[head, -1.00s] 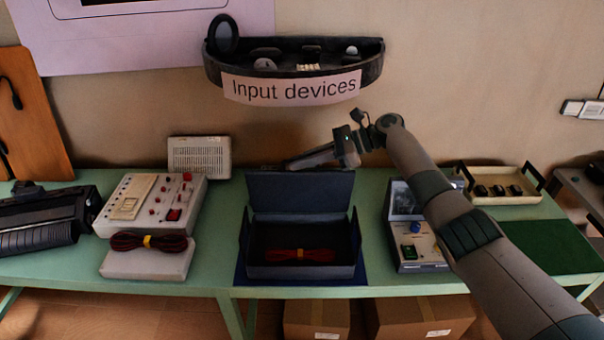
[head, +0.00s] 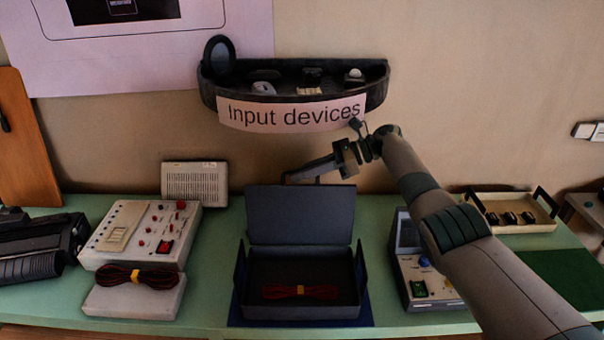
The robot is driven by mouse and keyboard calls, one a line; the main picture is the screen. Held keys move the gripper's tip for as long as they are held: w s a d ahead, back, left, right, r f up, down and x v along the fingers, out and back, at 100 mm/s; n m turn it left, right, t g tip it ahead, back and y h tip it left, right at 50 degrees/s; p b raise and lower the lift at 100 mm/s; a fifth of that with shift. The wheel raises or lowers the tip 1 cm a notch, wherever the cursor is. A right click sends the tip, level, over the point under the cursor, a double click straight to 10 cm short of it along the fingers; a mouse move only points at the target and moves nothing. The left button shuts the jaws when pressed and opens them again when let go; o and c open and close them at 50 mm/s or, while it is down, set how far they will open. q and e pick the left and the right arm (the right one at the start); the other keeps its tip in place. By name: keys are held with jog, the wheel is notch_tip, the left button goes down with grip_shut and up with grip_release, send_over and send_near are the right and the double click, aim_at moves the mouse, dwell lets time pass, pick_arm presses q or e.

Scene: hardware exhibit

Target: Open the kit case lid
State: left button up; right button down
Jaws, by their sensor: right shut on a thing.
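The kit case (head: 301,312) is a dark blue-grey box on a blue mat (head: 237,315) at the middle of the table. Its lid (head: 301,216) stands up, raised at the back edge. My left gripper is not in view.
A control panel box (head: 141,233) and a cable bundle on a white block (head: 135,300) stand to the left. A device with a screen (head: 424,283) stands right, under my right arm. A tray (head: 512,212) is farther right. A wall shelf (head: 293,86) hangs above.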

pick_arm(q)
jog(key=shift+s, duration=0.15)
pick_arm(e)
jog(key=c, duration=1.9)
grip_release()
jog(key=shift+o, duration=0.2)
jog(key=shift+d, duration=0.1)
